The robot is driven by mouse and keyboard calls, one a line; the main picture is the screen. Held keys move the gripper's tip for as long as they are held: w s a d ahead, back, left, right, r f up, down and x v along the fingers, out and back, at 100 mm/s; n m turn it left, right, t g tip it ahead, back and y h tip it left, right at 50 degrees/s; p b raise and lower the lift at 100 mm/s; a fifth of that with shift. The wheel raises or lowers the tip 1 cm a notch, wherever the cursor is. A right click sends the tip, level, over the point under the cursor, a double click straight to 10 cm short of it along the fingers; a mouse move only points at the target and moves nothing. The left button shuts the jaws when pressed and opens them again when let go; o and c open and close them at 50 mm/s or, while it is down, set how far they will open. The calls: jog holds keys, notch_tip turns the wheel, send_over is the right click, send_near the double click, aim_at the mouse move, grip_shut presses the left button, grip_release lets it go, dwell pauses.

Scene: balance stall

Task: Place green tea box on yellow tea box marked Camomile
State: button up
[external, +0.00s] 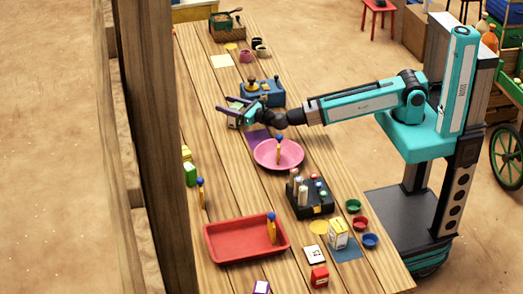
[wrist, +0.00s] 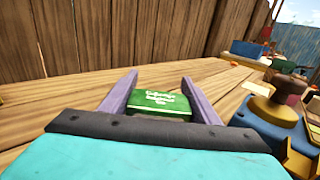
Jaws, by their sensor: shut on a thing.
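My gripper (external: 238,108) is shut on a green tea box (wrist: 158,104) with white lettering, held between its two purple fingers over the table near the blue balance. In the external view the held box (external: 233,122) is partly covered by the fingers. A yellow-and-white box (external: 338,234) stands on a blue mat at the near right, far from my gripper. A small yellow box (external: 187,154) stands at the left table edge behind another green box (external: 190,175). No Camomile marking is readable on either yellow box.
The blue balance (external: 262,92) is close beside my gripper. A purple mat (external: 258,138), a pink plate (external: 279,154) with a blue-topped peg, a black weight rack (external: 310,196) and a red tray (external: 245,240) lie nearer. Bare table lies left of the plate.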

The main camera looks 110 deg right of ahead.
jog(key=shift+f+b, duration=0.2)
jog(key=shift+b, duration=0.1)
jog(key=o, duration=1.1)
jog(key=shift+r+p, duration=0.3)
jog(key=shift+p, duration=0.1)
